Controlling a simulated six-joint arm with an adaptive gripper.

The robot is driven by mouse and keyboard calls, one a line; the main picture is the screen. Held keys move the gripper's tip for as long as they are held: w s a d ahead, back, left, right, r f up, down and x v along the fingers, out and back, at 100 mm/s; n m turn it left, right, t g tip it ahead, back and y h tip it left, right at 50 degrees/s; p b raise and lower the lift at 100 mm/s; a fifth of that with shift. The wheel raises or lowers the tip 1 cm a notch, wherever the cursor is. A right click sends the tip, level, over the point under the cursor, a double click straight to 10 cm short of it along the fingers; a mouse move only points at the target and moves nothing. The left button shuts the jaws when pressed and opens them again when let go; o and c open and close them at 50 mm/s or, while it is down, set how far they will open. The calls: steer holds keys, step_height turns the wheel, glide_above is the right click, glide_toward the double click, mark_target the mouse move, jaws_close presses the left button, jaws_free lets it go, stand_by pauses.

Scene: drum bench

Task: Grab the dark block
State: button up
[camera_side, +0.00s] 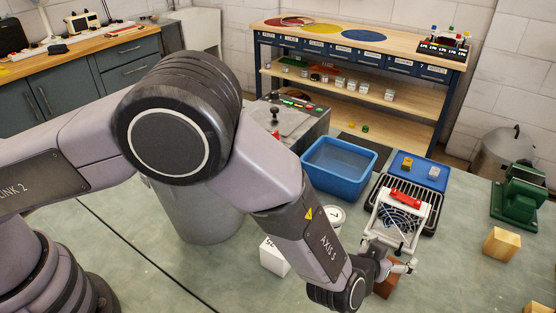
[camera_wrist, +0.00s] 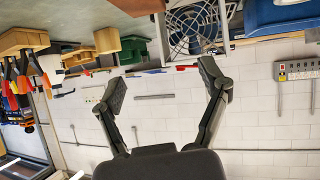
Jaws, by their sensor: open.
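A dark reddish-brown block (camera_side: 387,287) sits on the bench at the lower middle of the side view, partly hidden behind my gripper. It appears to be the brown block (camera_wrist: 140,6) cut off by the top edge of the wrist view. My gripper (camera_side: 408,266) is beside and slightly above the block in the side view. In the wrist view its two fingers (camera_wrist: 164,82) are spread wide with nothing between them. The block is outside the gap between them. Whether a finger touches the block cannot be told.
A fan unit (camera_side: 400,214) with a red handle stands close behind my gripper. A white numbered cube (camera_side: 274,256) and a white round can (camera_side: 328,217) are left of it. A wooden block (camera_side: 502,243) and green vise (camera_side: 518,195) are right. A blue bin (camera_side: 339,168) is behind.

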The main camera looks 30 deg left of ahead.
steer(key=shift+t+y, duration=0.3)
steer(key=shift+t, duration=0.1)
steer(key=f, duration=0.1)
steer(key=s+f, duration=0.1)
steer(key=f, duration=0.1)
steer(key=s+f, duration=0.1)
steer(key=shift+s+d+f, duration=0.2)
steer(key=shift+f, duration=0.55)
steer(key=x, duration=0.7)
steer(key=shift+w, duration=0.1)
steer(key=shift+c, duration=0.3)
steer(key=c, duration=1.2)
steer(key=shift+r, duration=0.15)
